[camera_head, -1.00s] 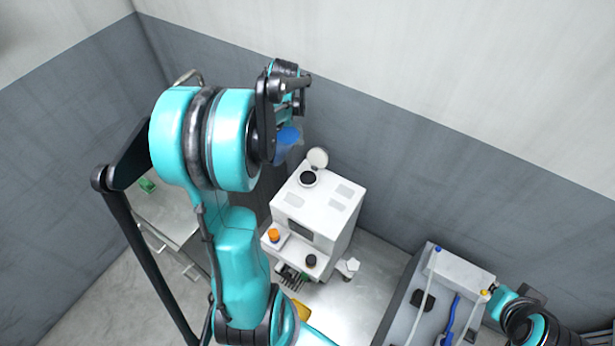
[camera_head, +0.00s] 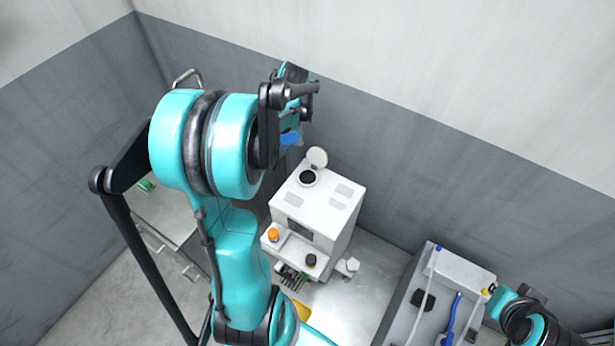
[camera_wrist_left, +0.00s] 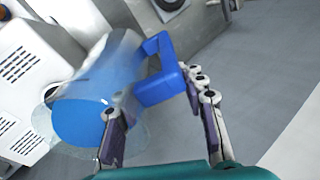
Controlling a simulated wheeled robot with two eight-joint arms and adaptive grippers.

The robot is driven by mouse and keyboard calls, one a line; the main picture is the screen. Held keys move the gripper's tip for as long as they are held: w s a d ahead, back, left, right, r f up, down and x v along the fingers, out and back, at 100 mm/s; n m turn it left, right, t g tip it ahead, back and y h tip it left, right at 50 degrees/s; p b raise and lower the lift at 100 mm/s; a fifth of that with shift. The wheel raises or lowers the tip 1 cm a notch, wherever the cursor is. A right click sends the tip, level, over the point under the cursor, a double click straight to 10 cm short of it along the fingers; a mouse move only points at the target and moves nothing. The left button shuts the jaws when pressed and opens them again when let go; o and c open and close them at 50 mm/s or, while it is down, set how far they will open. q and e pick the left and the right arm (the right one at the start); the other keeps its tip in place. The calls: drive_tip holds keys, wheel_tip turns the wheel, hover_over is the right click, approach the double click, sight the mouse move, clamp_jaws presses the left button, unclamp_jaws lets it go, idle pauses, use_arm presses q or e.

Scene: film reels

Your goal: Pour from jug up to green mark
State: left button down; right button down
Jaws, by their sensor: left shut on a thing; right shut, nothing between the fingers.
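My left gripper (camera_wrist_left: 157,84) is shut on the blue handle of the jug (camera_wrist_left: 118,62). The jug has a clear, see-through body and a round blue area at its lower left end in the left wrist view. I cannot tell whether that area is liquid or a solid part. In the head view, the jug (camera_head: 290,139) shows as a small blue patch below the left gripper (camera_head: 296,97), above and left of the white machine (camera_head: 329,196). The machine's round lid (camera_head: 317,157) stands open beside a dark round opening (camera_head: 307,178). No green mark is discernible. My right gripper (camera_head: 531,293) is shut and empty at lower right.
A grey bench unit (camera_head: 398,310) with a blue tool (camera_head: 452,318) stands at right. A metal cabinet (camera_head: 165,222) with a small green item (camera_head: 146,186) is at left, partly behind my left arm. Grey walls close off the back.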

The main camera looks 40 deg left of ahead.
use_arm(q)
drive_tip(key=shift+d+r+y+b, duration=0.15)
drive_tip(key=shift+y+b, duration=0.15)
drive_tip(key=shift+y, duration=0.2)
drive_tip(key=shift+d+y+b, duration=0.3)
drive_tip(key=shift+y+b, duration=0.8)
drive_tip(key=shift+b, duration=0.05)
idle(1.2)
drive_tip(key=shift+w+d+y+b, duration=0.1)
drive_tip(key=shift+d+y+b, duration=0.25)
drive_tip(key=shift+y+b, duration=0.5)
idle(1.0)
drive_tip(key=shift+d+f+b, duration=0.15)
drive_tip(key=shift+f+b, duration=0.05)
drive_tip(key=shift+b, duration=0.2)
drive_tip(key=shift+d+f+y+b, duration=0.2)
drive_tip(key=shift+y+b, duration=0.15)
drive_tip(key=shift+b, duration=0.3)
idle(2.2)
